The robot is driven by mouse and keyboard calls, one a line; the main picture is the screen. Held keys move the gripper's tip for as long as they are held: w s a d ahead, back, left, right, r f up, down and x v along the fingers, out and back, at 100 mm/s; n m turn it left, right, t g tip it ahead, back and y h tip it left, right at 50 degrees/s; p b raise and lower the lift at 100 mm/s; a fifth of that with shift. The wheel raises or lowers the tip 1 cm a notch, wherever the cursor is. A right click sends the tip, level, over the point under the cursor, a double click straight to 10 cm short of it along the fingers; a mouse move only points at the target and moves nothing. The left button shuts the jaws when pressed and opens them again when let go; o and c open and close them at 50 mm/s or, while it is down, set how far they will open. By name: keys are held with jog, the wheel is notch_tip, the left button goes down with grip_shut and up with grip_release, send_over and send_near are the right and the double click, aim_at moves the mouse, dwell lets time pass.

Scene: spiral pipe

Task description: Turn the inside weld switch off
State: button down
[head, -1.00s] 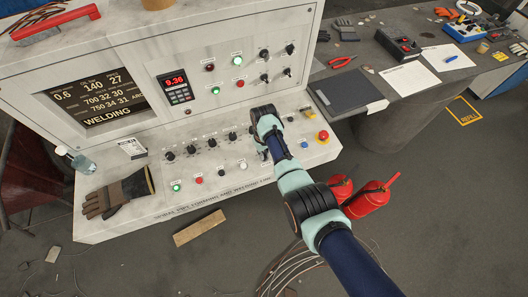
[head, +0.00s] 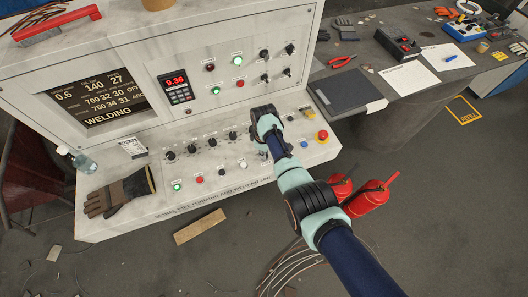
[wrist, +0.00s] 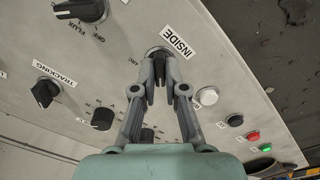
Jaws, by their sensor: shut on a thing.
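The inside weld switch (wrist: 158,57) is a black rotary knob beside a white label reading INSIDE (wrist: 178,42) in the wrist view. My gripper (wrist: 160,76) is shut on the knob, with one finger on each side of it. The fingers hide part of the knob, so I cannot tell exactly which way it points. A small ARC mark shows to its left. In the head view my wrist covers the switch and the fingertips on the sloped console (head: 216,170). The console screen (head: 97,103) reads WELDING at the bottom.
Other black knobs (head: 191,150) stand in a row beside my gripper. A white button (wrist: 207,96) and a red emergency button (head: 322,135) are close by. Work gloves (head: 120,191) lie on the console's left end. Red extinguishers (head: 366,199) stand below my arm.

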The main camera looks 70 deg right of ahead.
dwell(0.4)
jog(key=c, duration=1.2)
grip_release()
jog(key=shift+r, duration=0.1)
notch_tip(320, 180, up, 12)
jog(key=shift+f, duration=0.1)
